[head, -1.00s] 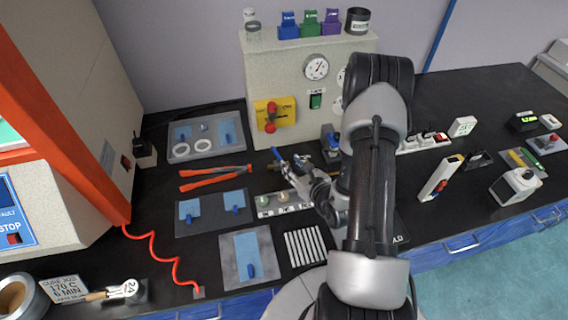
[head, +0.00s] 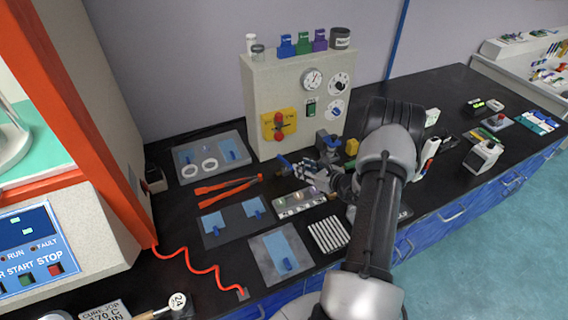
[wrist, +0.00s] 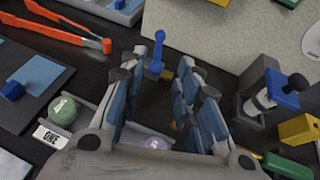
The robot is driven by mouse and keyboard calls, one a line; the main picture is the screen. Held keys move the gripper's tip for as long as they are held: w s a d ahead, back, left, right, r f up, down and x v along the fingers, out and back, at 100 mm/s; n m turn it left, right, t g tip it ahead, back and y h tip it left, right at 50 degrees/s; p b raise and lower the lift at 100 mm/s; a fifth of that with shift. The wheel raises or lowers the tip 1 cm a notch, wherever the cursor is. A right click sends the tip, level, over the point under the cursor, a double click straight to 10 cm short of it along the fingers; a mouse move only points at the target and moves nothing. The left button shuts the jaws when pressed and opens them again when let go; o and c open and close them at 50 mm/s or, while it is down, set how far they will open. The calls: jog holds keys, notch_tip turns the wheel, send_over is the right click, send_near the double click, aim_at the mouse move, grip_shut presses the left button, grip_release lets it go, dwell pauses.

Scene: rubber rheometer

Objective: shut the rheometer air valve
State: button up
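The air valve shows a blue lever handle (wrist: 157,52) in the wrist view, just beyond and between my fingertips. The lever runs roughly up and down in that picture. In the head view the blue handle (head: 283,161) sticks out at the left of my gripper (head: 297,170), in front of the beige rheometer cabinet (head: 262,90). My gripper (wrist: 163,60) is open, its blue-padded fingers apart on either side of the lever's line. I cannot tell whether they touch it. The valve body is mostly hidden by the fingers; a brownish bit shows between them.
A blue-knobbed clamp device (wrist: 268,95) stands to the right of my gripper. Orange-handled tongs (head: 230,190) lie to the left. A sample strip (head: 300,203) with round pucks lies just below my gripper. A yellow panel with red knobs (head: 279,124) is on the cabinet.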

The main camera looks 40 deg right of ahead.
aim_at(286, 161)
jog(key=b+x, duration=0.2)
jog(key=x, duration=1)
grip_shut()
